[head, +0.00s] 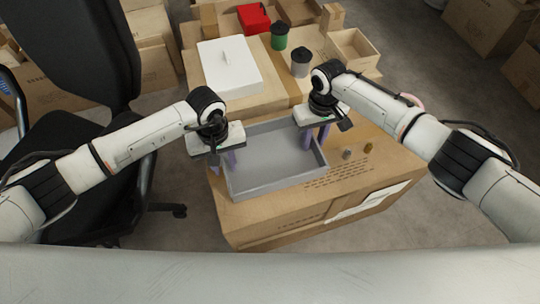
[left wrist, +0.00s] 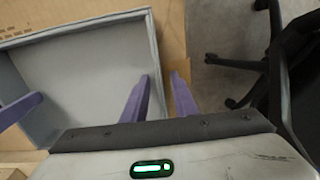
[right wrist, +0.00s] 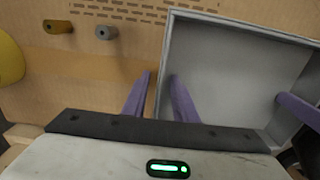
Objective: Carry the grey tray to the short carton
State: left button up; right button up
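The grey tray (head: 275,180) is a shallow, empty rectangular tray resting on the near carton (head: 290,217). My left gripper (head: 223,163) is at the tray's left wall. In the left wrist view, its purple fingers (left wrist: 160,85) stand apart on either side of that wall (left wrist: 153,50). My right gripper (head: 316,137) is at the right wall. Its fingers (right wrist: 161,85) also straddle the wall (right wrist: 165,50), with a gap showing. I cannot tell for certain which carton is the short one.
Behind the tray, a white lidded box (head: 228,68) stands on another carton. A green canister (head: 279,36), a grey canister (head: 300,63), a red item (head: 254,18) and an open box (head: 351,48) are farther back. Two small pegs (head: 347,154) are right of the tray. A black chair (head: 75,150) stands left.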

pick_arm(q)
jog(key=shift+f, duration=0.1)
pick_arm(e)
jog(key=shift+f, duration=0.1)
pick_arm(q)
grip_shut()
pick_arm(e)
grip_shut()
